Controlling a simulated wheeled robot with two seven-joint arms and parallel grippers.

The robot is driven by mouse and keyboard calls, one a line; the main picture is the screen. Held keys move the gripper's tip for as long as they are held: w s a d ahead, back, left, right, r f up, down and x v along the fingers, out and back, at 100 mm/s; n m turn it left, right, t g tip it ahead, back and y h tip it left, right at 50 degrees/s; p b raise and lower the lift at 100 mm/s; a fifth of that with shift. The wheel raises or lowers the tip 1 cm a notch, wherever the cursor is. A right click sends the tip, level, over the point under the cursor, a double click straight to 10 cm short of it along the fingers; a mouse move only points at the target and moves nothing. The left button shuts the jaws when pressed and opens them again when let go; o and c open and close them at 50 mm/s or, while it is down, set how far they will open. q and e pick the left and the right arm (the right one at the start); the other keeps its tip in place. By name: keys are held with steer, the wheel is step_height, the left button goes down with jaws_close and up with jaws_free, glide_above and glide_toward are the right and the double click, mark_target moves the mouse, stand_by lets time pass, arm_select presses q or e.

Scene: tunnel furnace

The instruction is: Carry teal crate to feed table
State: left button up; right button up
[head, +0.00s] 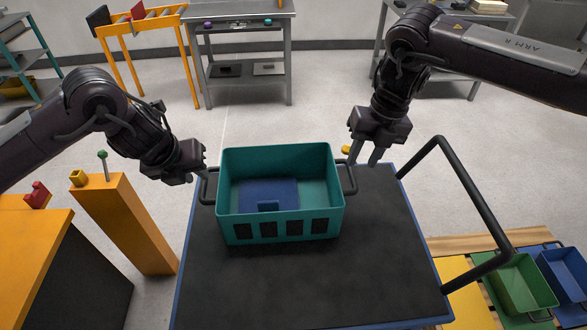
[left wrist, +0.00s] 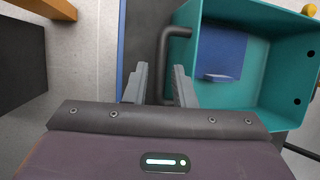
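The teal crate (head: 280,226) stands upright on the dark top of a cart (head: 300,285), with a dark handle on each side and a blue piece (head: 268,194) inside. My left gripper (head: 204,172) is at the crate's left handle (head: 208,186). In the left wrist view the left gripper (left wrist: 160,85) is open, with the handle bar (left wrist: 166,65) between its spread fingers; contact is not visible. My right gripper (head: 365,154) is open, its fingers apart, just above and beside the right handle (head: 350,179). I cannot tell which table is the feed table.
A grey table (head: 240,10) with small knobs and an orange roller stand (head: 140,25) are at the back. Another grey table (head: 445,70) stands back right. An orange post (head: 135,225) is left of the cart. Green (head: 525,285) and blue crates (head: 565,275) lie right.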

mark_target(354, 176)
arm_select(q)
steer(key=shift+r, duration=0.15)
arm_select(e)
steer(key=shift+w+r, duration=0.1)
steer(key=shift+r, duration=0.1)
arm_select(q)
steer(key=shift+s, duration=0.1)
